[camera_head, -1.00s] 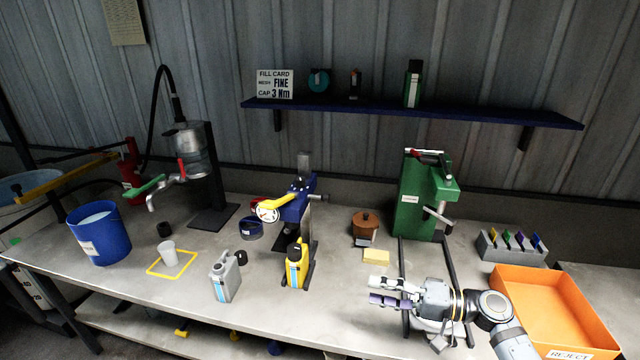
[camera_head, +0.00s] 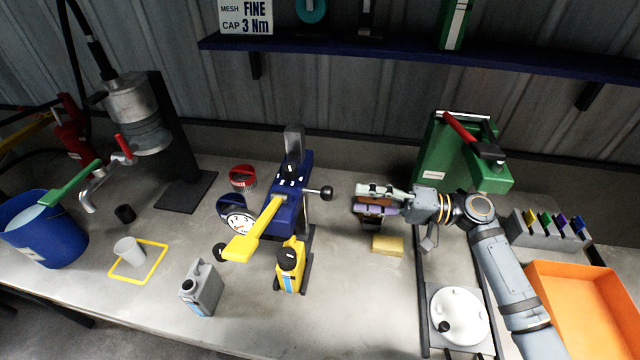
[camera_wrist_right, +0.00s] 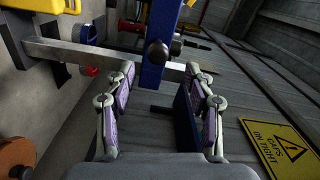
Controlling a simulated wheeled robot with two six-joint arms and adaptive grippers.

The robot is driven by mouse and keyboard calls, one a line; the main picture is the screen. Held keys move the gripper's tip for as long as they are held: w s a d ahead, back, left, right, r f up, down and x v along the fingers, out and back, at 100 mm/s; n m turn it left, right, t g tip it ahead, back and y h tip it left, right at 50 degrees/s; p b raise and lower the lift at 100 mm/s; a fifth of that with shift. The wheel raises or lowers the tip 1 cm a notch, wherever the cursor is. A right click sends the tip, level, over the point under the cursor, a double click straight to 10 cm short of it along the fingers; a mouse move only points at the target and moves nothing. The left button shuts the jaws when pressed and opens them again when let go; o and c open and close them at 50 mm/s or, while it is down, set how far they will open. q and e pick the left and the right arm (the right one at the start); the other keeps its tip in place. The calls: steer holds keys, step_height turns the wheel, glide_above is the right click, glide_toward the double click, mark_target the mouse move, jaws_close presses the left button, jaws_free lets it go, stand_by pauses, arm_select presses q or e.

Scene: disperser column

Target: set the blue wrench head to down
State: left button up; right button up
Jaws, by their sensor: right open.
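The blue wrench head (camera_head: 289,203) sits high on a grey post behind the middle of the bench. A yellow arm (camera_head: 255,230) slants from it toward the front left, by a round dial (camera_head: 238,222). A black knob (camera_head: 326,193) on a short rod sticks out from its right side. My right gripper (camera_head: 358,203) is open and empty, right of the knob and apart from it. In the right wrist view, the blue head (camera_wrist_right: 161,45) and its knob (camera_wrist_right: 157,53) lie ahead, between the open fingers (camera_wrist_right: 158,85). My left gripper is out of view.
A yellow bottle (camera_head: 290,266) stands in front of the post, and a grey can (camera_head: 201,288) to its left. A yellow sponge (camera_head: 387,245) lies below my right gripper. A green press (camera_head: 445,150) and an orange bin (camera_head: 585,310) are on the right.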

mark_target(320, 192)
steer(key=p+x, duration=0.1)
steer(key=x, duration=0.2)
steer(key=p+x, duration=0.1)
steer(key=x, duration=0.2)
steer(key=p+x, duration=0.1)
steer(key=x, duration=0.2)
steer(key=shift+w+r+p, duration=0.1)
steer(key=shift+w+p, duration=0.25)
steer(key=shift+p, duration=0.05)
steer(key=shift+a, duration=0.45)
steer(key=shift+w, duration=0.1)
steer(key=shift+c, duration=0.3)
steer(key=c, duration=0.7)
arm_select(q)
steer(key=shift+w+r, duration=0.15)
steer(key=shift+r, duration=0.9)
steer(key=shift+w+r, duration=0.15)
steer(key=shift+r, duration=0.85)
arm_select(e)
jaws_close()
